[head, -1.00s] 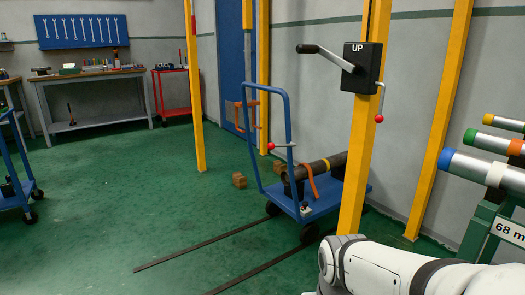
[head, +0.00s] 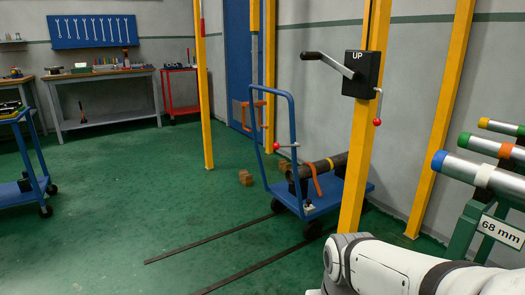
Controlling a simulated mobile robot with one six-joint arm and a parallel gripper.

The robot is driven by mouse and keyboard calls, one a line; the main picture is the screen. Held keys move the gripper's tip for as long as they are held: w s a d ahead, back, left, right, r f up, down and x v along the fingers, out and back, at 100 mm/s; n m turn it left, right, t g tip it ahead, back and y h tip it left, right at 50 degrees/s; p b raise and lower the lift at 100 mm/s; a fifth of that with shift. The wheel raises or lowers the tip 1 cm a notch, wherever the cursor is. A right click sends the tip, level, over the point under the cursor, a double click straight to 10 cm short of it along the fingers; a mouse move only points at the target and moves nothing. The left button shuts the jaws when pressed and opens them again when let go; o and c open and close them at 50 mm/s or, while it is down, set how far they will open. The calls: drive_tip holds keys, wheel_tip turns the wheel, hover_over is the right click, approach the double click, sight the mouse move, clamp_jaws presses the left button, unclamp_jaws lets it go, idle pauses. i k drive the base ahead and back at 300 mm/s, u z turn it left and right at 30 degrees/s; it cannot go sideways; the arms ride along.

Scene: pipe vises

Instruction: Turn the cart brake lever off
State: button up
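The blue cart (head: 335,196) stands on the green floor in the middle right of the head view, partly behind a yellow post. Its blue push handle rises at its left end. A dark pipe (head: 325,166) with an orange strap (head: 315,180) lies on the cart. My white arm shows at the lower right, well in front of the cart. My gripper is outside the view.
A yellow post (head: 356,160) with a crank box (head: 361,74) marked UP stands in front of the cart. Two dark floor rails (head: 210,235) run left from it. A pipe rack (head: 485,225) is at right. Open floor lies left.

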sight(277, 146)
drive_tip(key=z, duration=0.65)
drive_tip(key=k, duration=0.1)
drive_tip(key=u, duration=1.35)
drive_tip(key=i, duration=0.95)
drive_tip(key=u, duration=0.15)
